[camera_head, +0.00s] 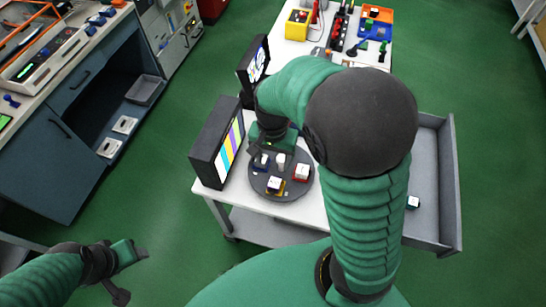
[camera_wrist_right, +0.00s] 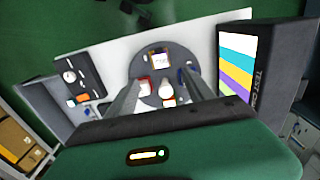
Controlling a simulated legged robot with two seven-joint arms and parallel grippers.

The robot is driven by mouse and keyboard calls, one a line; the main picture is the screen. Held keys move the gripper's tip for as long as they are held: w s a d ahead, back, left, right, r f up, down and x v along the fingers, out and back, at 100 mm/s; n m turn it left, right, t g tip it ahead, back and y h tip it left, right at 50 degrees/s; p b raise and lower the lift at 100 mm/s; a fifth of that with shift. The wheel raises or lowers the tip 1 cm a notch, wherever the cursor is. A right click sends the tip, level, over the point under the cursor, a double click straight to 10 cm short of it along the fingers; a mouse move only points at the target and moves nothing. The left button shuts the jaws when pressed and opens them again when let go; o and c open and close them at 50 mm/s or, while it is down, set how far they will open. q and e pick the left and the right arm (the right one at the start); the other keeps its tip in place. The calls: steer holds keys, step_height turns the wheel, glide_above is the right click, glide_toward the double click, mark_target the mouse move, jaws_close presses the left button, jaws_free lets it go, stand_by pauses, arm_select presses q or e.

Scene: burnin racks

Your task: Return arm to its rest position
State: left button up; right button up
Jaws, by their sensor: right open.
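My right arm reaches over a white table in the head view. Its gripper (camera_head: 273,138) is above the back of a round dark grey turntable (camera_head: 257,181), partly hidden by the arm. In the right wrist view the two fingers of the right gripper (camera_wrist_right: 163,82) are apart over the turntable (camera_wrist_right: 143,66), with nothing clearly held between them.
A monitor with colour bars (camera_head: 217,143) stands close left of the turntable; another screen (camera_head: 254,68) stands behind it. A grey open drawer (camera_head: 448,190) projects at the table's right. A blue-grey workbench (camera_head: 45,150) is at far left. Green floor (camera_head: 150,190) lies clear between.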

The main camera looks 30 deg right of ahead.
steer(key=s+a+f+n+t, duration=0.1)
steer(key=s+a+n, duration=0.3)
steer(key=n, duration=0.5)
steer(key=shift+s+f+n+t+b, duration=0.25)
steer(key=shift+f+n+t+b, duration=0.15)
steer(key=shift+t, duration=0.4)
steer(key=shift+w, duration=0.15)
stand_by(0.6)
